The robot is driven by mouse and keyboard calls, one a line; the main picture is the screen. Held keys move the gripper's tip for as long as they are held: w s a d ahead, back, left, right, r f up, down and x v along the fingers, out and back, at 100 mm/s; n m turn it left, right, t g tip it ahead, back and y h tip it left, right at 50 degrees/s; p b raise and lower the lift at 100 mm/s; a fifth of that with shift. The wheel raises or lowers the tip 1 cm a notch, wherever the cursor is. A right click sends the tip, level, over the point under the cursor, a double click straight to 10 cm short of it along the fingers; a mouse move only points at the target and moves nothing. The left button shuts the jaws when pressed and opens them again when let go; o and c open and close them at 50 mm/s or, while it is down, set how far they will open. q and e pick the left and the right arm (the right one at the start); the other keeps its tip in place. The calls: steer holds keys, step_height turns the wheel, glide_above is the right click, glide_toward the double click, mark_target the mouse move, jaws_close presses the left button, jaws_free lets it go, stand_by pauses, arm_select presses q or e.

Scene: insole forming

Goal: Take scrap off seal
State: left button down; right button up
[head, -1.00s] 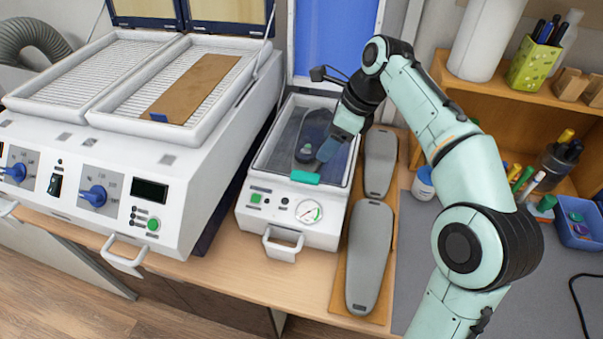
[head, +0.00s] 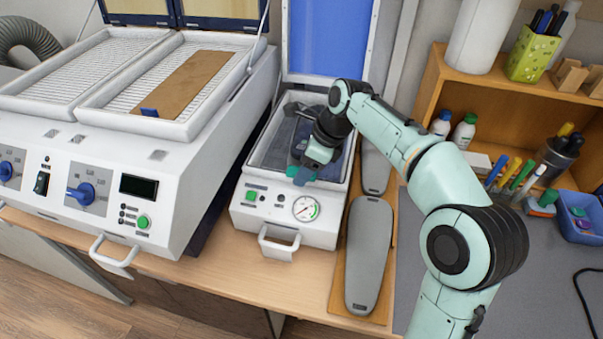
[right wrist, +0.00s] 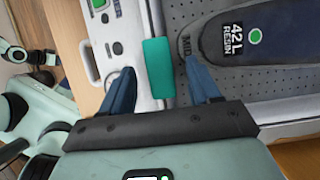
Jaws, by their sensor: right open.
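The scrap is a small teal strip (right wrist: 159,67) lying across the front rim, or seal, of the white forming press (head: 285,212). In the head view the scrap (head: 292,171) is partly hidden by my right gripper (head: 303,176). My right gripper is open, with its two blue fingers (right wrist: 160,80) pointing at the scrap in the right wrist view, one to each side of it. I see no contact between fingers and scrap. My left gripper is in neither view.
The raised blue lid (head: 328,38) stands behind. Grey insole forms (head: 369,255) lie on a board at the right. A large white heater (head: 95,175) stands at the left.

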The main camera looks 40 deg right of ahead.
steer(key=c, duration=1.1)
steer(key=shift+r, duration=0.1)
steer(key=shift+c, duration=0.2)
